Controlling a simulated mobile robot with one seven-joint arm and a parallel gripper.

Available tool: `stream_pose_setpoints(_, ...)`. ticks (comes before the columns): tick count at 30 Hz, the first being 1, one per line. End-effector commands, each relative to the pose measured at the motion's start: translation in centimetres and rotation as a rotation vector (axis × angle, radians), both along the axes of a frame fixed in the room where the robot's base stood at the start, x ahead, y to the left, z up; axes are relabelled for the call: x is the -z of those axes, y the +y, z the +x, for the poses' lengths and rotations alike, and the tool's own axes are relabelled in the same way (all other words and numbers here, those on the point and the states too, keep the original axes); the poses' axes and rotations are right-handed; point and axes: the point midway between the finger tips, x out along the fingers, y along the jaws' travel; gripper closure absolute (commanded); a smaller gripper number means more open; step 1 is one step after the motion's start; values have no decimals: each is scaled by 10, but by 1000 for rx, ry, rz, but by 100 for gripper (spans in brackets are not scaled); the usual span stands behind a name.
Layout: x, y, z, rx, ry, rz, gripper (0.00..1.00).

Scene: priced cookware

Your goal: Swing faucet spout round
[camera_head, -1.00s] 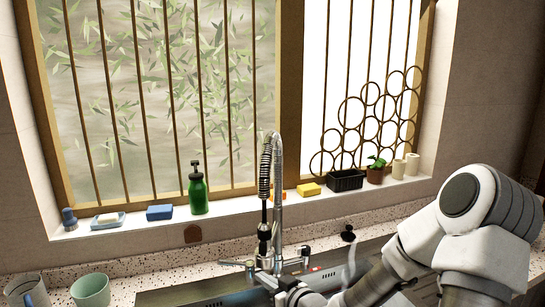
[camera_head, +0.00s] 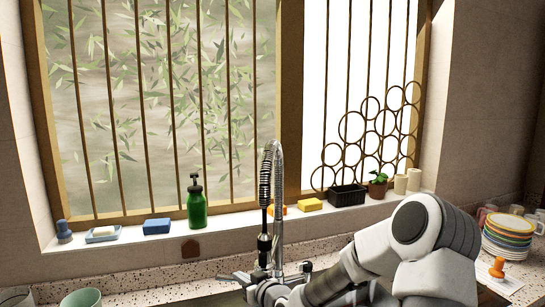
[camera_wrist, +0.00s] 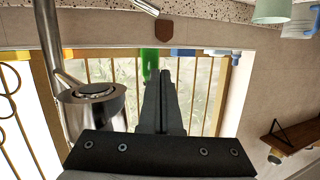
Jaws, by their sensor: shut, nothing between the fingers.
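The silver faucet (camera_head: 278,205) stands upright at the sink in front of the window, with a tall arched neck and a dark coiled hose beside it. Lever handles sit at its base, partly hidden by my arm in the head view. In the wrist view, which looks inverted, the faucet's metal body (camera_wrist: 95,108) and pipe are close on the left. My gripper (camera_wrist: 167,75) has its fingers together with nothing between them. It is beside the faucet body, with a visible gap at the fingertips. In the head view the fingers are hidden.
The sill holds a green soap bottle (camera_head: 196,203), a blue sponge (camera_head: 157,226), a soap dish (camera_head: 103,233), a yellow sponge (camera_head: 311,204), a black basket (camera_head: 347,195) and a potted plant (camera_head: 378,185). Stacked plates (camera_head: 508,236) stand at right, a green cup (camera_head: 82,299) at left.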

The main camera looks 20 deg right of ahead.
Motion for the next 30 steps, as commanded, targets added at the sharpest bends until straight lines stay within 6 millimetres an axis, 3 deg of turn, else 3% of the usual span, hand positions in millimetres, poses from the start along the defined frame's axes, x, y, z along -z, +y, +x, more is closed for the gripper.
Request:
stream_pose_setpoints(11, 0, -3, 1, 1, 0, 0, 100)
stream_pose_setpoints(26, -1, -38, 0, 5, -2, 0, 100)
stream_pose_setpoints(30, -2, -57, -5, 7, 0, 0, 100)
